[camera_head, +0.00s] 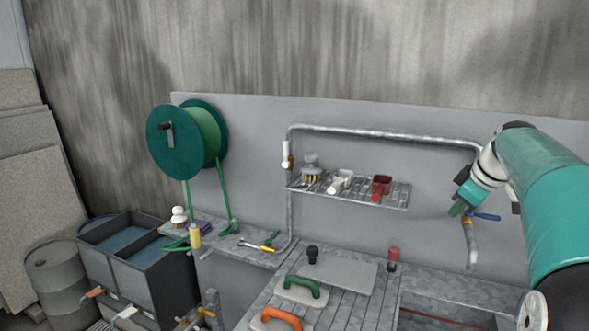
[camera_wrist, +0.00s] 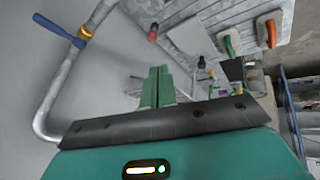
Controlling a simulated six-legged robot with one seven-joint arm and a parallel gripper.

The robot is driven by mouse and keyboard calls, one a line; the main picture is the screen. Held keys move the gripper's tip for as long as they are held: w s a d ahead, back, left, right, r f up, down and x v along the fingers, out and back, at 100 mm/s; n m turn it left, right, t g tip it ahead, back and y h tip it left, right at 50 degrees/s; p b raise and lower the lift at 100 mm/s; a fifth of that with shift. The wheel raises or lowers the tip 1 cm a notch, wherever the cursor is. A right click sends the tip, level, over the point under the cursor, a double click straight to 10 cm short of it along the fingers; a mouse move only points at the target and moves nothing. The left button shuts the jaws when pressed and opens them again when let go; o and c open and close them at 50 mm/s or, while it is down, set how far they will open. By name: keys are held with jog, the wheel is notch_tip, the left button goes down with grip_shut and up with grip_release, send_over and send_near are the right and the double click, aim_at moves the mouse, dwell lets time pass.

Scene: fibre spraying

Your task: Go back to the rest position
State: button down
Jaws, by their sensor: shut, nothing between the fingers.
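My gripper (camera_head: 457,209) is at the end of my teal arm on the right side of the head view, beside the blue valve handle (camera_head: 484,216) on the metal pipe (camera_head: 385,135). Whether it touches the handle cannot be told from the head view. In the wrist view the green fingers of my gripper (camera_wrist: 157,86) are together and empty. The blue handle (camera_wrist: 58,30) there stands apart from the fingers, at the upper left.
A wire shelf (camera_head: 350,190) with brushes and a red cup is on the wall. A green hose reel (camera_head: 185,138) hangs to its left. Below are a bench (camera_head: 345,305) with green-handled and orange-handled floats, sink tubs (camera_head: 135,262) and a barrel (camera_head: 57,278).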

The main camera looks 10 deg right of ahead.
jog(key=s+a+f+m, duration=0.15)
jog(key=s+a, duration=0.35)
jog(key=a, duration=0.5)
jog(key=s+a+f+m, duration=0.15)
jog(key=s+a, duration=0.35)
jog(key=a, duration=0.6)
jog(key=s+a+f+m, duration=0.1)
jog(key=s+a+f, duration=0.3)
jog(key=s, duration=0.3)
jog(key=s+a+f+m, duration=0.2)
jog(key=s+a+f, duration=0.3)
jog(key=s+f, duration=0.1)
jog(key=shift+s+a+m, duration=0.25)
jog(key=shift+s+m, duration=0.05)
jog(key=shift+s, duration=0.25)
